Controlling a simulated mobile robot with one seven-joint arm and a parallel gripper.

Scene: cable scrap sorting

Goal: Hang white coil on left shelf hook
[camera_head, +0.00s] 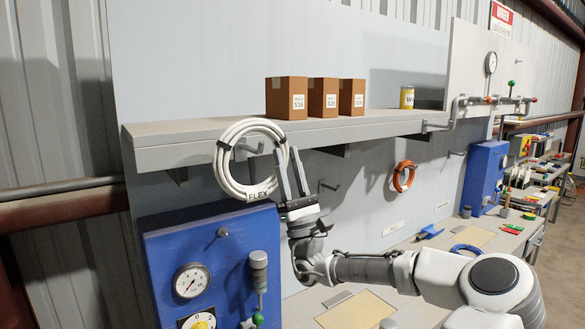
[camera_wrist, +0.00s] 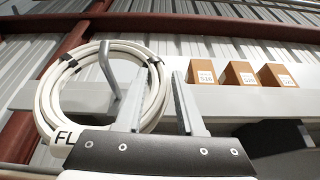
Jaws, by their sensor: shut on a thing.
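The white coil (camera_head: 223,164), with dark ties and a "FLEX" tag, hangs upright in front of the shelf's left front edge. It fills the left of the wrist view (camera_wrist: 48,98). My gripper (camera_head: 288,160) is shut on the coil's right side; its two fingers also show in the wrist view (camera_wrist: 168,78). A grey hook (camera_wrist: 108,70) shows inside the coil's ring in the wrist view, and its tip shows there in the head view (camera_head: 259,149). I cannot tell whether the coil rests on this hook.
The grey shelf (camera_head: 180,146) carries brown boxes (camera_head: 287,98) and a yellow can (camera_head: 407,97). Another hook (camera_head: 330,185) is on the wall below, right of my gripper. An orange coil (camera_head: 398,177) hangs further right. A blue gauge panel (camera_head: 165,245) stands below the white coil.

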